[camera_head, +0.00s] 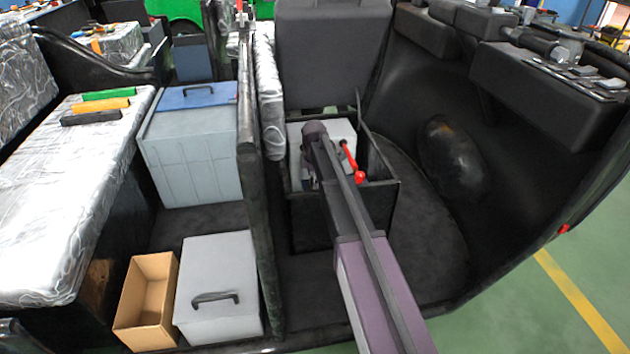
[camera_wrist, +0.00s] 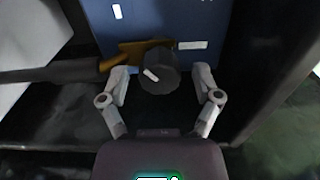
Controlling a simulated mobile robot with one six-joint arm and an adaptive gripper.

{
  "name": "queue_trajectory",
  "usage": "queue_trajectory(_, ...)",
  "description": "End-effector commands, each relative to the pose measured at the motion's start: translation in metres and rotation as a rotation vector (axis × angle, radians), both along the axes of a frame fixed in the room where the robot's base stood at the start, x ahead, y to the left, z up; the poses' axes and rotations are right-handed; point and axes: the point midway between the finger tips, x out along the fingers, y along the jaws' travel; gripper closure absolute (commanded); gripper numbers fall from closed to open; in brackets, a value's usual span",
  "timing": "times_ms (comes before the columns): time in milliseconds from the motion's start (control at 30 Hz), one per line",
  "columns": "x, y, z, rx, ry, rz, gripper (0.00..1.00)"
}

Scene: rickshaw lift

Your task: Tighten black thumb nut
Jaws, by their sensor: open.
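The black thumb nut (camera_wrist: 159,73) is a round, ribbed knob with a white mark on its face. It shows in the wrist view in front of a blue surface (camera_wrist: 220,20), beside a brass-coloured lug (camera_wrist: 140,48). My gripper (camera_wrist: 160,80) is open, with one grey finger on each side of the nut. Whether the fingers touch it I cannot tell. In the head view my arm reaches down into the black box under the seat, and the nut and my gripper's fingertips are hidden there.
A dark cable (camera_wrist: 60,72) runs in from the left to the lug. A red-handled lever (camera_head: 352,162) stands close beside my arm. The black box's walls (camera_head: 385,215) surround the area, and the grey seat back (camera_head: 332,55) rises behind. A grey lidded box (camera_head: 218,300) stands at lower left.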

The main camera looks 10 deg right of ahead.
Motion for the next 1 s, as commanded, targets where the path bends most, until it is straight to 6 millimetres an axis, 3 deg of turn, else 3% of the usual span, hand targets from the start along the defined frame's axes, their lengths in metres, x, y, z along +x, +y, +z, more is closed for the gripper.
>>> queue_trajectory(33,0.0001,0.0001,0.0000,0.000,0.000,0.000,0.27)
queue_trajectory(200,0.0000,0.0002,0.0000,0.000,0.000,0.000,0.78)
queue_trajectory(300,-0.0001,0.0003,0.0000,0.000,0.000,0.000,1.00)
queue_trajectory(667,-0.0001,-0.0005,-0.0001,-0.002,0.000,-0.031,1.00)
queue_trajectory(1000,0.0002,0.0001,-0.0001,-0.002,0.000,-0.205,1.00)
